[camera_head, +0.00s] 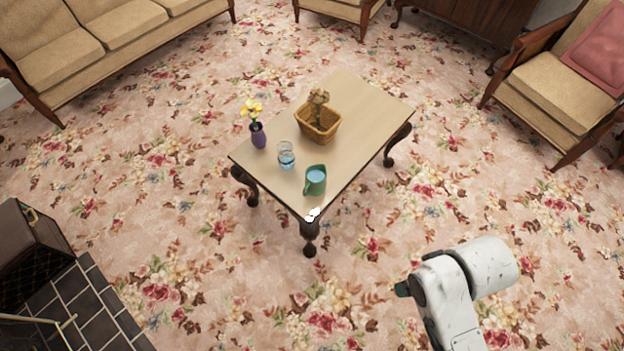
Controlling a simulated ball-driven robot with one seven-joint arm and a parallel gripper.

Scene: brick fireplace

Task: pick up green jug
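A green jug (315,180) stands upright near the front corner of a low wooden coffee table (347,102). Its inside looks pale blue, and its handle faces left. My white arm reaches in from the bottom right, over the carpet and apart from the table. The fingers of my gripper cannot be made out, so I cannot tell its state.
On the table are a glass of water (286,156), a purple vase with a yellow flower (258,136), a wicker basket (318,124) and a small white object (312,214) at the front corner. A sofa (100,32) and an armchair (560,80) stand farther back. Open carpet surrounds the table.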

